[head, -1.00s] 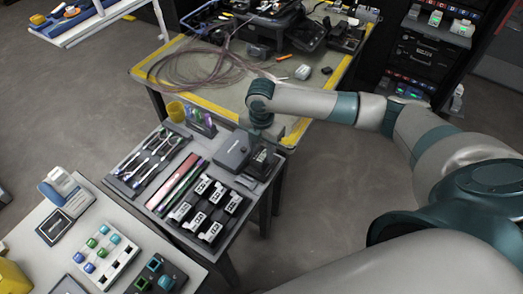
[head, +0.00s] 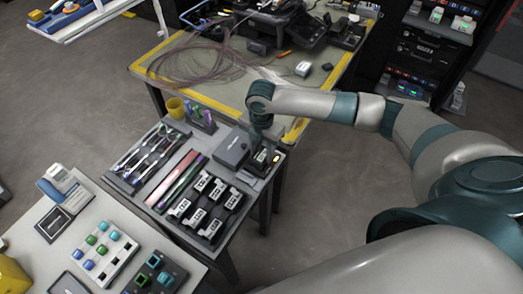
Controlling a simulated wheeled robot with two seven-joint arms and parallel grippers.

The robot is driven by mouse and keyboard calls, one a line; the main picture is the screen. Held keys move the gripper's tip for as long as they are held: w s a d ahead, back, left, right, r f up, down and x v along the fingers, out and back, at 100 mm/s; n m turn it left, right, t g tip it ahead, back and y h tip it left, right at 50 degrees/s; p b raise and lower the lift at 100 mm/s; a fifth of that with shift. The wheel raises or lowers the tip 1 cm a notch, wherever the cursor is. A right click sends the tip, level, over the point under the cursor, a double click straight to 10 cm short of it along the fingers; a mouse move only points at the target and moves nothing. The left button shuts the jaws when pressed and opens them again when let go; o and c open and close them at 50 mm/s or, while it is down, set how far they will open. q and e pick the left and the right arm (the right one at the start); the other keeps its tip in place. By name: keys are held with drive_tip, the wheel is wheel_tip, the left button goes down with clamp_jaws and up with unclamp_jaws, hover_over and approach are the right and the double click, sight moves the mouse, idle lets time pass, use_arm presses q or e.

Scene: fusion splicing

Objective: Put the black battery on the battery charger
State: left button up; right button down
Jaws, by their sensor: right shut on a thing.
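My right gripper (head: 261,140) points down over the battery charger (head: 256,169), a dark block at the right corner of the small tool table. It is shut on the black battery (head: 261,155), which shows a pale label. The battery is at the charger's top; the gripper partly hides it, and I cannot tell whether it is fully seated. A small yellow light shows at the charger's right side. My left gripper is not in view.
A dark grey box (head: 231,151) stands just left of the charger. Several black labelled blocks (head: 212,228) lie in front, beside coloured strips (head: 178,177) and hand tools (head: 146,155). A yellow cup (head: 176,108) stands behind. The workbench (head: 240,87) lies beyond.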

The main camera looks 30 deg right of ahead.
sight(262, 154)
drive_tip(key=shift+r+p, duration=0.1)
drive_tip(key=shift+p, duration=0.3)
drive_tip(key=shift+f+p, duration=0.2)
drive_tip(key=shift+p, duration=0.1)
idle(1.1)
drive_tip(key=c, duration=1)
unclamp_jaws()
drive_tip(key=shift+c, duration=0.2)
drive_tip(key=shift+r+b, duration=0.3)
drive_tip(key=shift+r, duration=0.45)
wheel_tip(262, 154, up, 16)
drive_tip(key=b, duration=0.3)
drive_tip(key=shift+f, duration=0.1)
